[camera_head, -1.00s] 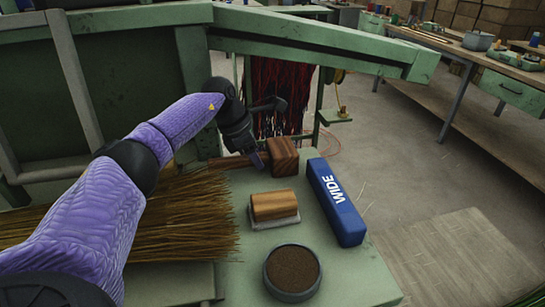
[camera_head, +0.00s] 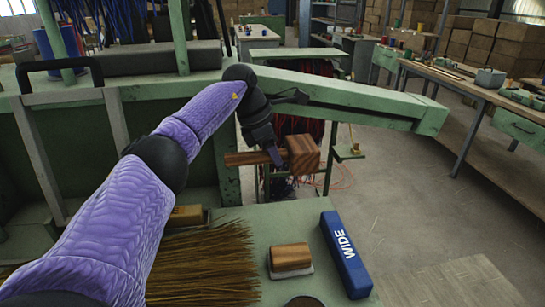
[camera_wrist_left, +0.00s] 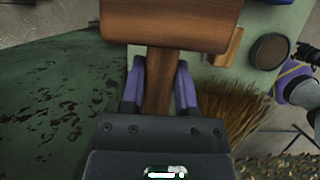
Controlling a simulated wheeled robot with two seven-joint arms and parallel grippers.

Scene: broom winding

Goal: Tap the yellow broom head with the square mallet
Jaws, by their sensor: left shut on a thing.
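The square mallet (camera_head: 303,154) has a striped brown wooden block head and a wooden handle. My left gripper (camera_head: 272,160) is shut on the handle and holds the mallet in the air, above the far part of the green bench. In the left wrist view the mallet head (camera_wrist_left: 165,26) fills the top, with the handle between the gripper's (camera_wrist_left: 160,75) purple fingers. The straw broom head (camera_head: 215,262) is brownish yellow and lies on the bench, nearer than the mallet and apart from it. My arm hides part of it. Its straw also shows in the left wrist view (camera_wrist_left: 228,108).
A wooden block (camera_head: 291,256) on a pale base and a blue box marked WIDE (camera_head: 345,252) sit right of the straw. A round dark tub (camera_head: 303,301) is cut off below. A green beam (camera_head: 350,98) crosses behind the mallet.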

